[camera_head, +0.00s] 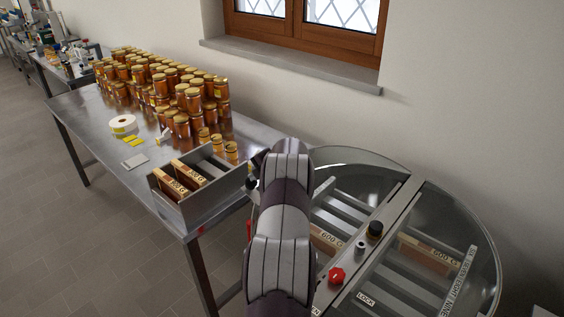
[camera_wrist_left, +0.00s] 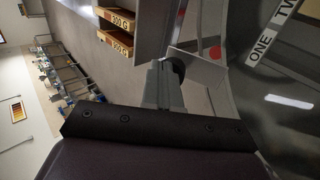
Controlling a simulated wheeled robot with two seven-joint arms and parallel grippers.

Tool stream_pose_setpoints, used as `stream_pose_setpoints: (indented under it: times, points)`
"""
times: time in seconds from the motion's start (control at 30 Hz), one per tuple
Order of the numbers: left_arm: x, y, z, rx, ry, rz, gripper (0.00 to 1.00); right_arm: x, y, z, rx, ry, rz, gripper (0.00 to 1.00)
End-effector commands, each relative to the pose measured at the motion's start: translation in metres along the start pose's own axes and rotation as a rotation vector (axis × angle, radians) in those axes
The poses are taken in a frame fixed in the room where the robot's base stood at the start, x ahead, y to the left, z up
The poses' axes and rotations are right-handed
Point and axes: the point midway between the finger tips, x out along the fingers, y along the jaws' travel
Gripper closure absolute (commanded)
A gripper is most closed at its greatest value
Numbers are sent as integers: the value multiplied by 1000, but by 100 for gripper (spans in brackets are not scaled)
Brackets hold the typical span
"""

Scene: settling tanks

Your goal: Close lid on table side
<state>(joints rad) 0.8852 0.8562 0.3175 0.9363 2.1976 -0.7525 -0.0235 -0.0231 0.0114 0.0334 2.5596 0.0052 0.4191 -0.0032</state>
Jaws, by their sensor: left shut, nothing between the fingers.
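A round tank with a metal crossbar (camera_head: 382,238) and clear covers stands at the right of the head view. The clear table-side half (camera_head: 345,158) lies left of the crossbar. My arm hides much of it, and I cannot tell how far its lid is raised. The other clear half (camera_head: 478,235) is to the right. My left gripper (camera_head: 257,160) is shut and empty, between the table's near end and the tank's table side. Its grey fingers (camera_wrist_left: 171,72) also show in the left wrist view. My right gripper is not visible.
The steel table (camera_head: 95,125) holds honey jars (camera_head: 165,90), a tape roll (camera_head: 122,124) and a grey box (camera_head: 200,205) with frames at its near end. A red knob (camera_head: 337,276) and black knob (camera_head: 375,230) stand on the crossbar. The window wall is behind.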

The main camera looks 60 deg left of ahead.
Motion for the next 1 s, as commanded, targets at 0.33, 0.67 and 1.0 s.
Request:
stream_pose_setpoints:
  times: [0.33, 0.67, 1.0]
  points:
    - [88, -31, -5, 0, 1, 1, 100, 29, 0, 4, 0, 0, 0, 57]
    - [119, -48, -5, 0, 1, 1, 100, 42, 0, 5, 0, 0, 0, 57]
    - [125, -53, -6, 2, 5, -3, 100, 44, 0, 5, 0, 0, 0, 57]
